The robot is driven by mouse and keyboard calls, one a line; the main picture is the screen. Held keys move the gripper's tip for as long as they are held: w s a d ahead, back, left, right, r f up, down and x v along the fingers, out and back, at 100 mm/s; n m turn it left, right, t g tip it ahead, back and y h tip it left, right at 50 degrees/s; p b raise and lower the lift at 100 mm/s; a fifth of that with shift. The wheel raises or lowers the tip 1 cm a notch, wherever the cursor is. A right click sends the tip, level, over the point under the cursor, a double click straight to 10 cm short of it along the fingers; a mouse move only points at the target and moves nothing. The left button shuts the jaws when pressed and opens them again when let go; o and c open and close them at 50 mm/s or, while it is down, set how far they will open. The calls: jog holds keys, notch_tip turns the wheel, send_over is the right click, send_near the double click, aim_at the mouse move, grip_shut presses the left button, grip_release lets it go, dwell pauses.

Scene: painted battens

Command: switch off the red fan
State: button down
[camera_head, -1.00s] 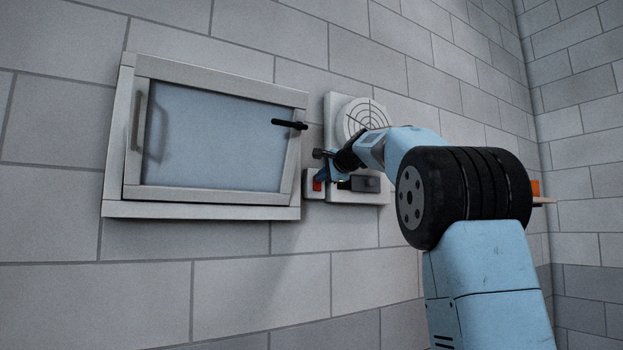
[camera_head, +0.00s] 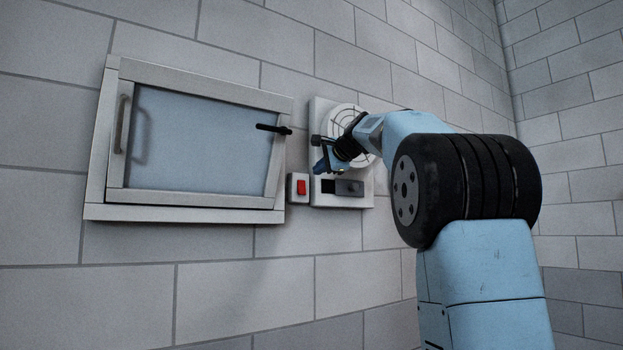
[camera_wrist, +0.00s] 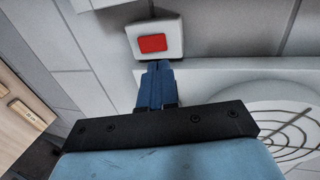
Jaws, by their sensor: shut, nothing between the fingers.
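The fan (camera_head: 338,118) is a round white grille on a white wall plate; I see no red on it. Its grille also shows in the wrist view (camera_wrist: 285,125). A small white box with a red rocker switch (camera_head: 300,187) sits on the wall left of the plate's lower end. The red switch also shows in the wrist view (camera_wrist: 152,43), just beyond my fingertips. My gripper (camera_head: 319,168) is shut and empty, in front of the plate, above and right of the switch. Its blue fingers (camera_wrist: 155,68) appear pressed together, pointing toward the switch box. Contact is not visible.
A dark slot with a grey slider (camera_head: 348,187) lies on the plate below the grille. Left is a framed cabinet door (camera_head: 200,140) with a handle and a black latch lever (camera_head: 272,128). A wooden piece (camera_wrist: 18,110) shows in the wrist view. The wall below is bare.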

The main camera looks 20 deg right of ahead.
jog(key=v, duration=0.2)
jog(key=r+v, duration=0.1)
jog(key=v, duration=0.2)
jog(key=shift+a, duration=0.15)
dwell(0.3)
jog(key=s+a+f+n+g+h, duration=0.1)
jog(key=s+a+f+n+g, duration=0.2)
jog(key=s+f, duration=0.9)
jog(key=s+a+f+n+g+h, duration=0.1)
jog(key=s+a+f+n+g, duration=0.2)
jog(key=s+f+n, duration=0.4)
jog(key=s+a+f+n+g+h, duration=0.1)
jog(key=s+f+n, duration=0.4)
jog(key=s+f, duration=1.3)
notch_tip(320, 180, down, 11)
jog(key=a+g, duration=0.1)
jog(key=a, duration=0.1)
jog(key=shift+s+a+r+g+h, duration=0.2)
jog(key=shift+s+a+g+h, duration=0.1)
jog(key=shift+s+a+g, duration=0.1)
